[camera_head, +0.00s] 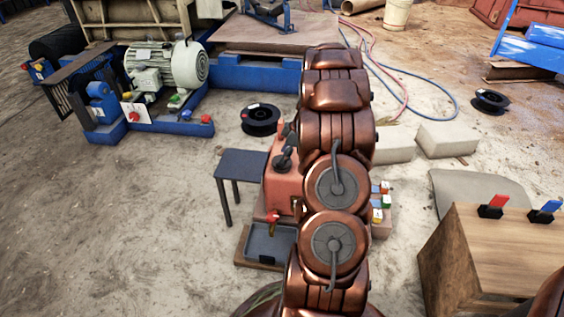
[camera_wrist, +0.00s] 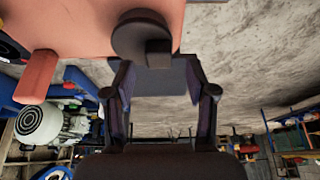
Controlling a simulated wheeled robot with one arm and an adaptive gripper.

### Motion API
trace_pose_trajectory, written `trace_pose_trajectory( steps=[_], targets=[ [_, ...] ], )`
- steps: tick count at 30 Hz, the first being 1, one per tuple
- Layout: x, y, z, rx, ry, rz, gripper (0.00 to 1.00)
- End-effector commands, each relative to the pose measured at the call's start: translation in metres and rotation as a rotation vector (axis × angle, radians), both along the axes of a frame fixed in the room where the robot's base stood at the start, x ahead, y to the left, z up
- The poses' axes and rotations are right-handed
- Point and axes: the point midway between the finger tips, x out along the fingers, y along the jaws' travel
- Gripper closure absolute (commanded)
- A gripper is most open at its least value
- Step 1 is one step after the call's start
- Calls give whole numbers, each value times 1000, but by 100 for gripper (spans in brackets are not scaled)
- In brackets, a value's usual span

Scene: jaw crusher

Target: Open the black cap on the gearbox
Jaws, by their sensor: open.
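The gearbox (camera_head: 284,188) is an orange-red box on the ground, partly hidden behind my copper-coloured arm. Its black cap (camera_head: 283,160) shows on top, just left of the arm. In the wrist view the gearbox (camera_wrist: 80,22) fills the top left, and the round black cap (camera_wrist: 138,35) with a square knob sits at its edge. The cap looks seated on the box. My gripper (camera_wrist: 160,74) is open, its two dark fingers spread below the cap in that picture. Nothing is held between them.
A small dark table (camera_head: 241,164) stands left of the gearbox. A grey tray (camera_head: 262,250) lies in front, under a red-handled tap (camera_head: 272,217). A wooden cabinet (camera_head: 480,255) stands at lower right. The sandy ground at left is clear.

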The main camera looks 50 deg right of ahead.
Motion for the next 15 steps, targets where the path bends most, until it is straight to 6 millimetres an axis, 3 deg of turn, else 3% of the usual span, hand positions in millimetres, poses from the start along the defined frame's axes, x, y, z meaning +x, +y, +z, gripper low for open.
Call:
trace_pose_trajectory(
  steps=[6, 15],
  targets=[
    [7, 4, -21, -2, -1, 0, 44],
    [9, 5, -24, -3, -2, 0, 44]
  ],
)
